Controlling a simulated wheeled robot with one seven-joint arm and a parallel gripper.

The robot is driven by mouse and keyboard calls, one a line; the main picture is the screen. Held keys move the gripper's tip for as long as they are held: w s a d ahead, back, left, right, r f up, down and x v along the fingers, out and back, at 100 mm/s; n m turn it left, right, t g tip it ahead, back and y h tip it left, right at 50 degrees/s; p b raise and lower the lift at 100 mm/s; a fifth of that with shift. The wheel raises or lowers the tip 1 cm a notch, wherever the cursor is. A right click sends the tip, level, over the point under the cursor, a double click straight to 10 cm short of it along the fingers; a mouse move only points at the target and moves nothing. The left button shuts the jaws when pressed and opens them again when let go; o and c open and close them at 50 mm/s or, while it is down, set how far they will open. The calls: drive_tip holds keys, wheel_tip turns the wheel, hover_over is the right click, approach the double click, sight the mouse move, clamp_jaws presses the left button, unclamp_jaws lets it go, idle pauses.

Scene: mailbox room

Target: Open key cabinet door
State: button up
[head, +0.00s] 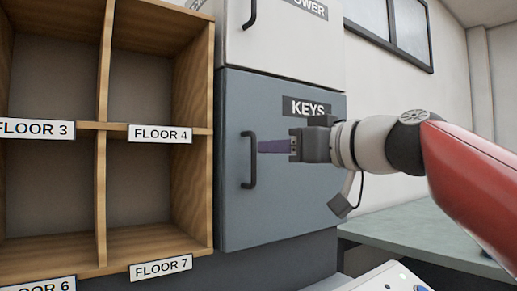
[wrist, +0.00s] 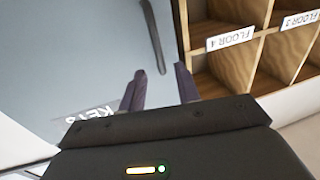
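The key cabinet is a blue-grey box with a KEYS label, and its door (head: 285,210) is shut. A dark vertical bar handle (head: 250,160) is on the door's left side. My gripper (head: 262,147) is in front of the door, its purple fingers pointing left toward the handle's middle. In the wrist view the two fingers (wrist: 160,88) are spread apart with nothing between them. The handle (wrist: 153,36) shows beyond the fingertips there, apart from them. The KEYS label (wrist: 92,116) is partly hidden by my gripper body.
Wooden pigeonholes (head: 103,130) with floor labels stand directly left of the cabinet. A white POWER cabinet (head: 280,45) sits above it. A grey-green counter (head: 430,232) is at the right, and a white panel with buttons (head: 375,280) is at the bottom.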

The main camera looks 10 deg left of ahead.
drive_tip(key=x, duration=0.5)
drive_tip(key=shift+p, duration=0.35)
clamp_jaws()
